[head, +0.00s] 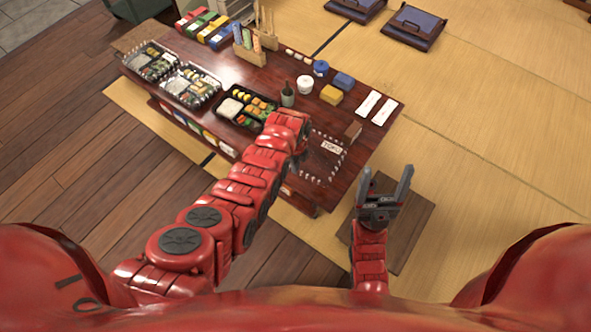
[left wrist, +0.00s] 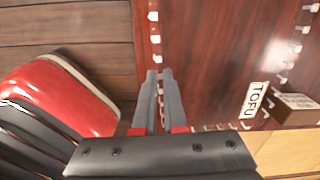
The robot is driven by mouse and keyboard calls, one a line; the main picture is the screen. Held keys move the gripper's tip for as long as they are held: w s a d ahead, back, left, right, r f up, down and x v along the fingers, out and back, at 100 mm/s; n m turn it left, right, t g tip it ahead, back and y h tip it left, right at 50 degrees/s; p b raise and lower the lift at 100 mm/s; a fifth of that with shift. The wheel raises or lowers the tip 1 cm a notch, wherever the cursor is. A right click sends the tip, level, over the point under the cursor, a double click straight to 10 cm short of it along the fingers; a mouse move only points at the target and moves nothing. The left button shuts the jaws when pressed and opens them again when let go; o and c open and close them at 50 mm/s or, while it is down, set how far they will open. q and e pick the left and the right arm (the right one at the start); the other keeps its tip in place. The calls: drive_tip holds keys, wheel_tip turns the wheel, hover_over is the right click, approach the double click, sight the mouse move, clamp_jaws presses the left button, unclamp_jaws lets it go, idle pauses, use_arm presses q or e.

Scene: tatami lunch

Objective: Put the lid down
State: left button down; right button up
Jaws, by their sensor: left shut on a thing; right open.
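The lid (head: 343,152) is clear, so mainly its row of white rim glints shows, over the right end of the dark red table (head: 388,104). In the left wrist view its rim (left wrist: 155,42) runs up past my fingers. My left gripper (left wrist: 160,74) is shut on the lid's near-left edge; in the head view my own arm mostly hides the fingers. I cannot tell whether the lid touches the table. An uncovered bento box (head: 245,106) sits to its left. My right gripper (head: 385,183) is open and empty, off the table's front right.
A TOFU card (head: 332,146) and a brown block (head: 353,130) lie by the lid. Two bento boxes with glinting covers (head: 190,85) stand at the left. A bottle (head: 287,94), white pot (head: 305,84) and yellow block (head: 331,95) stand behind. A brown board (head: 412,220) is below my right gripper.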

use_arm(q)
drive_tip(key=shift+f+b, duration=0.5)
drive_tip(key=shift+f, duration=0.85)
drive_tip(key=shift+f, duration=0.2)
drive_tip(key=c, duration=1)
unclamp_jaws()
drive_tip(key=shift+r, duration=0.1)
drive_tip(key=shift+r, duration=0.1)
